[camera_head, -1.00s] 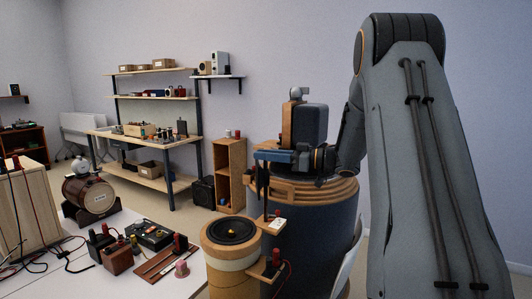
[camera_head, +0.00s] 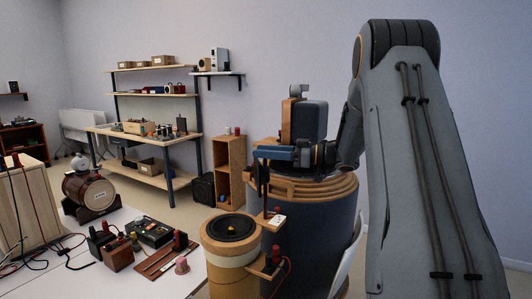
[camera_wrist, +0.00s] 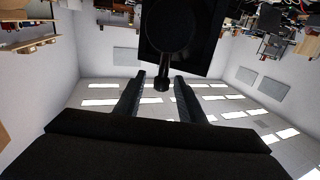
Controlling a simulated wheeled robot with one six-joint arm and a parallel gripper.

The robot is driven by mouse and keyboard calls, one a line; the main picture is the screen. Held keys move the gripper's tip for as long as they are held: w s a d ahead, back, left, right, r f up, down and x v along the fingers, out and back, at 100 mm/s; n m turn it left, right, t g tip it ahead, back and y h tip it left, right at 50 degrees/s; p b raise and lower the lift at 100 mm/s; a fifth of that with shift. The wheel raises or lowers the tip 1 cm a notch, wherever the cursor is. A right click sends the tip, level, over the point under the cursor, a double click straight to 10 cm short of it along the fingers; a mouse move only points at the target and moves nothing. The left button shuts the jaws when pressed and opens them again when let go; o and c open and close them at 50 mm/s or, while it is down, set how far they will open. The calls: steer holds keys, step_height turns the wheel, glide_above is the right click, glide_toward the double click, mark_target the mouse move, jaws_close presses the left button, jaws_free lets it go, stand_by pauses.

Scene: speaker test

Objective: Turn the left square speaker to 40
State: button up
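A pale wooden box (camera_head: 28,205) with red and black terminals and cables stands at the left of the head view. It may be the left square speaker; I cannot tell for sure, and no marking of 40 is legible. I cannot tell whether the fingers touch the stub.
A large dark drum with a wooden top (camera_head: 318,235) and a smaller round speaker (camera_head: 228,255) stand close to my gripper. A white table (camera_head: 85,275) bears small electrical parts. A shelf bench (camera_head: 150,138) stands behind, with open floor before it.

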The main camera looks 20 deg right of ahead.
steer(key=b+v, duration=0.2)
steer(key=v, duration=0.5)
steer(key=shift+d, duration=0.35)
steer(key=shift+s, duration=0.15)
steer(key=shift+d, duration=0.1)
